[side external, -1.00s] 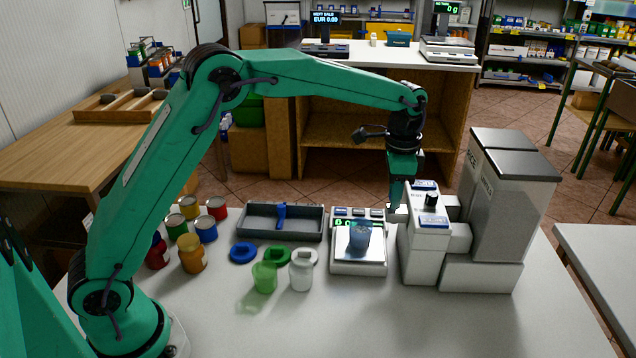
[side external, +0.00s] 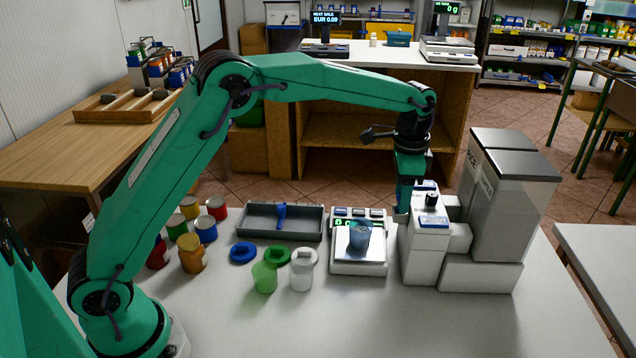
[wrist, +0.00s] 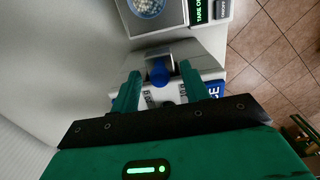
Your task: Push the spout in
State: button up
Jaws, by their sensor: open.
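The white dispenser (side external: 418,258) stands right of the scale, with a black knob and a blue label on top. In the wrist view, its grey spout (wrist: 160,54) points toward the scale, with a blue part (wrist: 160,75) at its near end. My gripper (side external: 402,212) is at the dispenser's left face, fingers pointing down. It also shows in the wrist view (wrist: 160,70), open, with one finger on each side of the blue part. I cannot tell whether the fingers touch it. In the side view the fingers mostly hide the spout.
The scale (side external: 345,266) bears a blue-tinted cup (side external: 360,236), close left of my gripper. A grey tray (side external: 300,232), green jar (side external: 264,277), white jar (side external: 301,272) and several coloured jars stand further left. A tall grey machine (side external: 505,220) stands at right. The table's front is clear.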

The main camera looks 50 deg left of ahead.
jog(key=shift+r, duration=0.15)
jog(key=shift+r, duration=3.35)
jog(key=shift+s+a+r, duration=0.2)
jog(key=shift+s+r, duration=0.15)
jog(key=shift+r, duration=0.05)
jog(key=s+a+r+n+t, duration=0.1)
jog(key=s+a+r+n, duration=0.2)
jog(key=s, duration=0.4)
jog(key=s+a+r+n+t, duration=0.15)
jog(key=s+a+r, duration=0.25)
jog(key=s, duration=0.4)
jog(key=s+a+f+n+t, duration=0.1)
jog(key=s+a+f+n, duration=0.1)
jog(key=s, duration=0.6)
jog(key=s+a+f+n+t, duration=0.2)
jog(key=s+f, duration=0.2)
jog(key=s, duration=0.5)
